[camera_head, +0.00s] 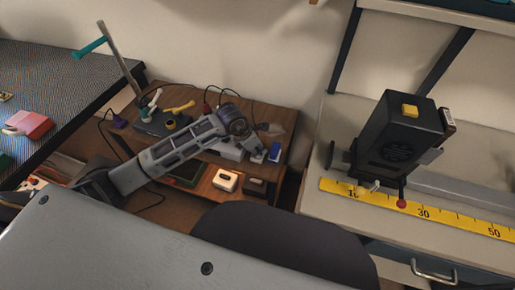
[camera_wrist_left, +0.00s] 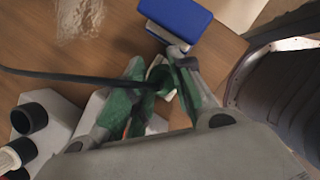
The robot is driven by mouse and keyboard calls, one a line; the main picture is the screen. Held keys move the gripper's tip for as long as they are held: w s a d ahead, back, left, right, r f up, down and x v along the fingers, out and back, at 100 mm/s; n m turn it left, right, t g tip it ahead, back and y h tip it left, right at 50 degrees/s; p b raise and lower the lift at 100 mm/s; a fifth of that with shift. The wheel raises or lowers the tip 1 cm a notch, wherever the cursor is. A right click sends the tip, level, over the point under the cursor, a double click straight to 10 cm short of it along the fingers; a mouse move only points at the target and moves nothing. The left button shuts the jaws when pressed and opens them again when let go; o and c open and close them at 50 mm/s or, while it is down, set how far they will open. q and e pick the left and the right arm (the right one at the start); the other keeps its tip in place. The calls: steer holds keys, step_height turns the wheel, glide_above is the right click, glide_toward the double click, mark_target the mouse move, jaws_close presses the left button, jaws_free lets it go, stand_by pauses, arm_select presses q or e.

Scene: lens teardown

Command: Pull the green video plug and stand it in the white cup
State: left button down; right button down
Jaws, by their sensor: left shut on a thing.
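My left gripper (camera_head: 262,154) is at the right part of the wooden bench. In the left wrist view my left gripper (camera_wrist_left: 160,72) is shut on the green video plug (camera_wrist_left: 158,80), mostly hidden between the fingers. A black cable (camera_wrist_left: 75,76) runs from the plug to the left. A pale surface shows behind and between the fingers, partly covered; I cannot tell whether it is the white cup. I cannot make out whether the plug is in or out of a socket. My right gripper is not in view.
A white block with black cylinders (camera_wrist_left: 45,120) is at the left. A dark chair (camera_head: 285,240) is in front.

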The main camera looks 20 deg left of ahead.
arm_select(q)
steer(key=c, duration=1.1)
jaws_free()
steer(key=shift+c, duration=0.2)
steer(key=v, duration=1.2)
steer(key=shift+f, duration=0.1)
